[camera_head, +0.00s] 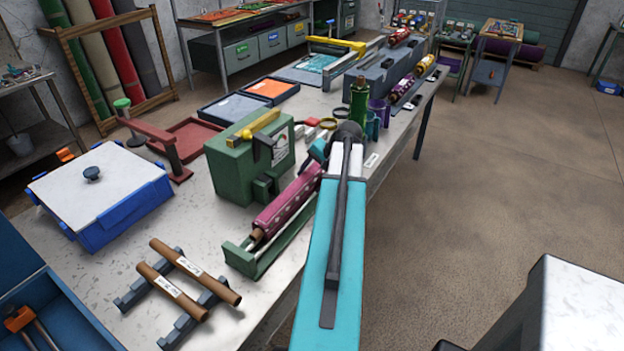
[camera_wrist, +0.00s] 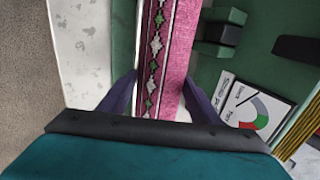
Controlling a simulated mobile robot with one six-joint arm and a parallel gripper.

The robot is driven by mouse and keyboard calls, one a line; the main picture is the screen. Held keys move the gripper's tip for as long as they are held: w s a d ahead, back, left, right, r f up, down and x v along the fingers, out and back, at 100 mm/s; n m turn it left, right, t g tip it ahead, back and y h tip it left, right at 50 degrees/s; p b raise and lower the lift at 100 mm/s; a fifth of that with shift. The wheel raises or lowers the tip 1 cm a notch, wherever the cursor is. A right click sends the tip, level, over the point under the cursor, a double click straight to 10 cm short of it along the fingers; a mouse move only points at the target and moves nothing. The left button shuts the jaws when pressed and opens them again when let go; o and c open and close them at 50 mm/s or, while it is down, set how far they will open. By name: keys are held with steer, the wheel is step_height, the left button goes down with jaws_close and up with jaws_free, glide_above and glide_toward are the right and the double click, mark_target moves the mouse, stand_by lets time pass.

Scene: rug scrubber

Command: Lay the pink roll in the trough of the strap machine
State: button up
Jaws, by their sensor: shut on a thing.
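The pink roll (camera_head: 287,206), with a patterned pink surface and a brown core end, lies lengthwise along the green trough (camera_head: 270,258) of the strap machine (camera_head: 236,170). I cannot tell whether it rests on the trough floor or hangs just above it. In the wrist view the roll (camera_wrist: 160,50) runs up the picture with green and white diamonds down its middle. My gripper (camera_wrist: 160,88) has one dark finger on each side of it and is shut on it. In the head view my arm hides most of the gripper and the roll's far end.
A rack (camera_head: 178,308) with two brown tubes stands in front of the machine. A blue box with a white lid (camera_head: 98,190) is on the left. A green bottle (camera_head: 358,102) and cups stand behind my arm. Blue trays (camera_head: 232,108) lie further back. Open floor is on the right.

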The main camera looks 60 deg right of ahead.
steer(key=shift+f, duration=0.35)
steer(key=o, duration=1.6)
steer(key=shift+s, duration=0.1)
steer(key=shift+r, duration=0.1)
steer(key=b+v, duration=0.2)
steer(key=v, duration=1)
